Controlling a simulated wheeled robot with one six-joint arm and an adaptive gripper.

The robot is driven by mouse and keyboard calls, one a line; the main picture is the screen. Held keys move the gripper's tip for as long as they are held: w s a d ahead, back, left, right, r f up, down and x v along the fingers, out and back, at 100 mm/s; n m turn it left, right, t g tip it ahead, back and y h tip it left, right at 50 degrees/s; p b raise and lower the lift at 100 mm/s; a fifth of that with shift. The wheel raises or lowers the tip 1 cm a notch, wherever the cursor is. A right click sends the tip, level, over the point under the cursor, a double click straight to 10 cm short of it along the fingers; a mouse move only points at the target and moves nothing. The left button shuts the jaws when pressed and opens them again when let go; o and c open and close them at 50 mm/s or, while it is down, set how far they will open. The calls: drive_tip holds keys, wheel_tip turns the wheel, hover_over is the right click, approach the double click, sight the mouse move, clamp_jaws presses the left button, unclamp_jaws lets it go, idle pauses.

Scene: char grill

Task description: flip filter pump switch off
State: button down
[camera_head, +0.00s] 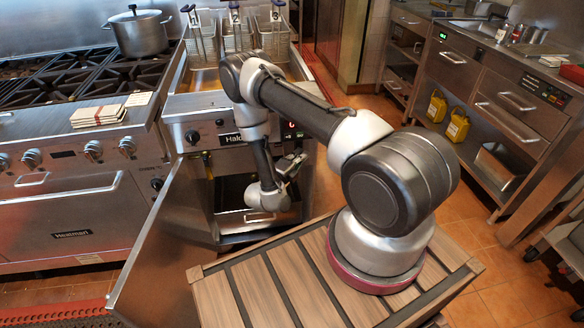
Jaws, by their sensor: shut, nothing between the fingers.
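The steel fryer (180,122) stands in front of me, with wire baskets (237,38) at its top. Its cabinet door (165,245) hangs open to the left, showing a dark interior and a drawer-like pan (232,227) low down. A small yellow-handled part (208,168) hangs inside at the upper left. My gripper (297,160) is shut and empty, in front of the right side of the cabinet opening, below the red display (290,124). I cannot pick out the filter pump switch; my arm covers part of the opening and front panel.
A range (60,185) with a pot (138,32) and a stack of pale squares (98,115) is at left. Steel counters (500,90) with yellow jugs (457,125) are at right. Tiled floor (480,255) lies free between. The open door limits room on the left.

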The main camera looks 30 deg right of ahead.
drive_tip(key=r+v, duration=0.1)
drive_tip(key=v, duration=0.9)
drive_tip(key=shift+s+r, duration=0.15)
drive_tip(key=shift+s, duration=0.35)
drive_tip(key=shift+a, duration=0.2)
